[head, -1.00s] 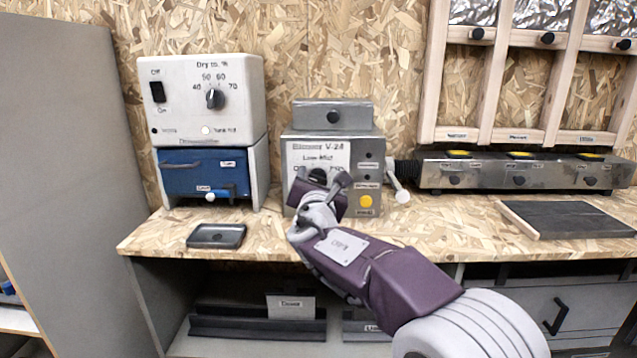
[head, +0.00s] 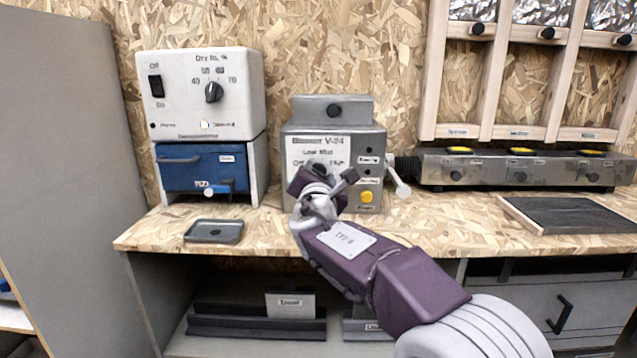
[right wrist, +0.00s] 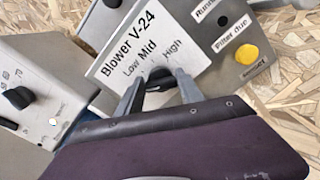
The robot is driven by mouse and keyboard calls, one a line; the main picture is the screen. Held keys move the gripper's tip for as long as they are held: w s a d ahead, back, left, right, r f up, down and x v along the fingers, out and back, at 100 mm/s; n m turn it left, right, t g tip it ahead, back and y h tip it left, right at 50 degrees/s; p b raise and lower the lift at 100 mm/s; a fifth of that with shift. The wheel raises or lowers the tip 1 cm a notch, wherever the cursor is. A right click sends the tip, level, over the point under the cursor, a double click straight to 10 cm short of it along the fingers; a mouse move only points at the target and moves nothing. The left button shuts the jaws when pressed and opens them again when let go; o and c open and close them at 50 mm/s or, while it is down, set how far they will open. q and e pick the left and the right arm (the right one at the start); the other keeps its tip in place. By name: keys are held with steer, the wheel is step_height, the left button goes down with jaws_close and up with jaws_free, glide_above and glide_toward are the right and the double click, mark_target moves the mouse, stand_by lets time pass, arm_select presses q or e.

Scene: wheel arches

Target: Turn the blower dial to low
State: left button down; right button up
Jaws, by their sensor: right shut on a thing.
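The blower (head: 362,142) is a grey metal box with a white label panel marked Off, Low, Mid and High. Its black dial (right wrist: 160,78) sits below the Mid and High words in the right wrist view. My right gripper (right wrist: 160,92) has one finger on each side of the dial and is shut on it. In the head view the gripper (head: 327,184) is in front of the blower and covers most of the dial. The dial's pointer setting cannot be made out. My left gripper is not in view.
A white dehumidifier (head: 200,115) with its own black knob stands to the left over a blue drawer (head: 180,175). A yellow button (head: 366,197) is on the blower's right side. A dark tray (head: 214,231) lies on the bench, and a dark board (head: 570,215) at the right.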

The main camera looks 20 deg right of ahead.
steer(key=shift+d+f+m+b, duration=0.1)
steer(key=shift+m+b, duration=1.2)
steer(key=shift+m, duration=0.35)
steer(key=shift+f+m+b, duration=0.1)
steer(key=shift+m+b, duration=1.15)
steer(key=shift+m, duration=0.4)
steer(key=o, duration=1.4)
steer(key=shift+s, duration=0.1)
steer(key=v, duration=0.9)
steer(key=shift+r, duration=0.1)
